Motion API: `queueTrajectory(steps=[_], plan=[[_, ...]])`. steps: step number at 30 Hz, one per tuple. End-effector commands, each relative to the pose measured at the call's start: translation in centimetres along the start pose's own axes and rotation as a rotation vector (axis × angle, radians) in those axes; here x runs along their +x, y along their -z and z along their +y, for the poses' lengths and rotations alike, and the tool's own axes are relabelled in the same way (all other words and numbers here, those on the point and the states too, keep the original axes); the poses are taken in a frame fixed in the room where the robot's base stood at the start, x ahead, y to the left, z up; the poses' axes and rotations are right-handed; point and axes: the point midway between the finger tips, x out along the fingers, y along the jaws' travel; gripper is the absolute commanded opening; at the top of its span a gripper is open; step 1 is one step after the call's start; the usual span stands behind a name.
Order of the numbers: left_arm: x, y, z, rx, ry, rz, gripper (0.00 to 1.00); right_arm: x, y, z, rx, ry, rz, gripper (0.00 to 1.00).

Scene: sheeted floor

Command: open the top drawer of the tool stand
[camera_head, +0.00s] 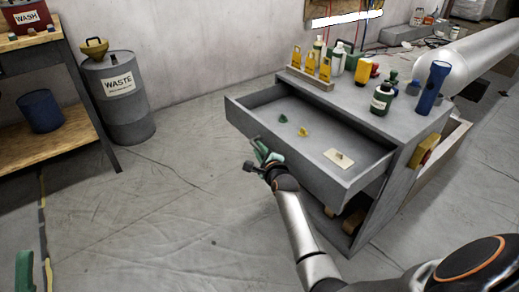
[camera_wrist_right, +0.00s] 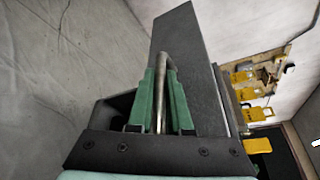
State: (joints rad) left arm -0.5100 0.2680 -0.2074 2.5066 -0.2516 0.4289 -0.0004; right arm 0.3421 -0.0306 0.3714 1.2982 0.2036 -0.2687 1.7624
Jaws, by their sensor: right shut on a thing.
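The grey tool stand (camera_head: 402,165) has its top drawer (camera_head: 335,185) pulled well out toward me. Its inside shows small green and yellow items and a pale card. My right gripper (camera_head: 264,152) is at the drawer's front face. In the right wrist view, its green fingers (camera_wrist_right: 163,100) are shut on the metal bar handle (camera_wrist_right: 169,72) of the drawer front (camera_wrist_right: 195,50). A green piece at the lower left edge of the head view looks like a fingertip of my left gripper (camera_head: 24,272); the rest of that gripper is cut off.
Bottles, a yellow-handled tool rack (camera_head: 310,77) and a blue flashlight (camera_head: 432,88) stand on top of the stand. A waste drum (camera_head: 128,112) and a wooden shelf (camera_head: 70,152) are at left. The sheeted floor (camera_head: 170,215) between is clear.

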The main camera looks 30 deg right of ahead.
Motion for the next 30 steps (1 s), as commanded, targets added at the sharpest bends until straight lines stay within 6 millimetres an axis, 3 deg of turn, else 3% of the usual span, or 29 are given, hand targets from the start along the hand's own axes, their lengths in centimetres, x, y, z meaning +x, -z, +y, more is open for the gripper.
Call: queueTrajectory(steps=[14, 15, 22, 30], plan=[[-0.3, -1.2, 0.2, -0.007, -0.002, -0.039, 0.50, 0.0, 0.0, 0.1, 0.001, -0.002, 0.000, 0.00], [-0.2, -1.2, 0.1, -0.007, -0.002, -0.039, 0.50, 0.0, 0.0, 0.1, 0.001, -0.002, 0.000, 0.18], [-0.2, -0.9, 0.1, -0.007, 0.000, -0.030, 0.50, 0.0, 0.0, 0.1, 0.001, -0.001, 0.000, 0.44], [-0.1, -0.7, 0.1, -0.007, 0.000, -0.025, 0.50, 0.0, 0.0, 0.0, 0.000, 0.000, 0.000, 0.47]])
